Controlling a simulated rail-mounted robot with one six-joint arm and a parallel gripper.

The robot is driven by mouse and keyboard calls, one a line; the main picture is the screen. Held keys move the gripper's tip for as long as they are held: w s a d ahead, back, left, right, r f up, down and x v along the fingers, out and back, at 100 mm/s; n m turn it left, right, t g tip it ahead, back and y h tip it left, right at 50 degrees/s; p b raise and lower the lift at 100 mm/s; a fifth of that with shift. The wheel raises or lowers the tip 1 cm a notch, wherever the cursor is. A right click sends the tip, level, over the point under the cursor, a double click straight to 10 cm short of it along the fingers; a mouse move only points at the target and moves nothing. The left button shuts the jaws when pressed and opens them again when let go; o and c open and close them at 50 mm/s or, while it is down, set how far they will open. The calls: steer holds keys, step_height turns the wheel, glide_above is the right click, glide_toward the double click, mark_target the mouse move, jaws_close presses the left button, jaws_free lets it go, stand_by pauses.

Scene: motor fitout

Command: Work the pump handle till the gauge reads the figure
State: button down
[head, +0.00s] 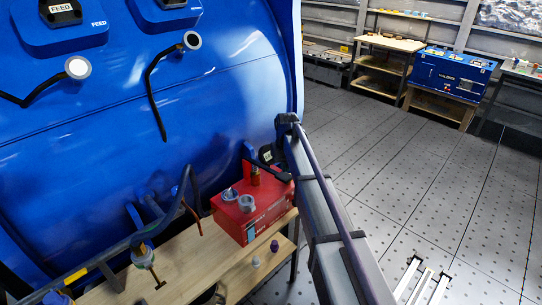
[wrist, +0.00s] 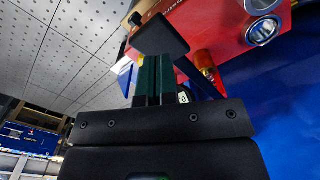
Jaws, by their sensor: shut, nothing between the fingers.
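The red pump box (head: 262,222) stands on the wooden bench, with two grey metal caps (head: 246,203) and a brass fitting (head: 255,175) on top. In the wrist view the red box (wrist: 215,22) is at the upper right with its brass fitting (wrist: 205,62). My gripper (head: 284,177) is just above the box's right rear side. Its dark green fingers (wrist: 153,80) are together, with nothing held. A black block (wrist: 160,38) shows at their far end; I cannot tell whether it is the pump handle or touches them. A small white face with a "0" (wrist: 183,98), perhaps the gauge, is mostly hidden.
A large blue machine (head: 120,120) with hoses rises behind the wooden bench (head: 185,270). A brass valve (head: 143,257) is left of the box, and a purple cap (head: 274,245) lies in front.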

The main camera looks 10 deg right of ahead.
step_height(320, 180, down, 9)
steer(key=b, duration=0.9)
step_height(320, 180, up, 10)
steer(key=p, duration=0.9)
steer(key=shift+f, duration=0.5)
steer(key=s+m, duration=0.1)
steer(key=s, duration=3.1)
steer(key=shift+w, duration=0.1)
